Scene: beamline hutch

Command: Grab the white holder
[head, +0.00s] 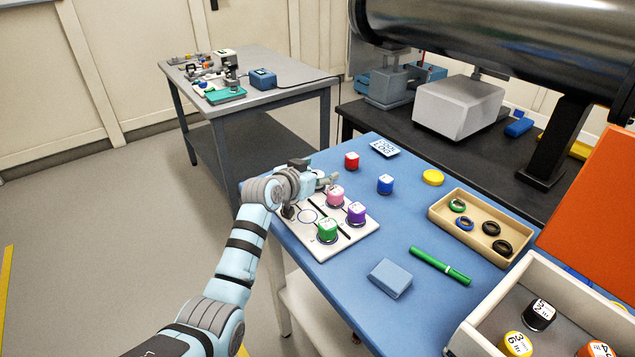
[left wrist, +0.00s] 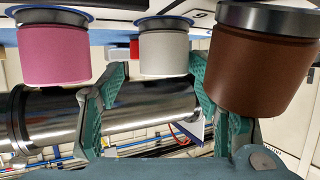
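The white holder (left wrist: 165,52) shows in the left wrist view, where the picture is turned upside down. It sits between a pink holder (left wrist: 54,52) and a brown holder (left wrist: 262,60). My left gripper (left wrist: 158,70) is open, with its teal fingertips at either side of the white holder; contact is not clear. In the head view my left gripper (head: 322,183) is at the back left of the white tray (head: 351,239), and I cannot make out the white holder there. The pink holder (head: 336,196) stands close by. My right gripper is out of view.
Purple (head: 356,213) and green (head: 327,231) holders stand on the same tray. Red (head: 351,161) and blue (head: 385,184) ones stand behind it. A green marker (head: 440,266), blue block (head: 390,278) and tan tray of rings (head: 447,227) lie to the right.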

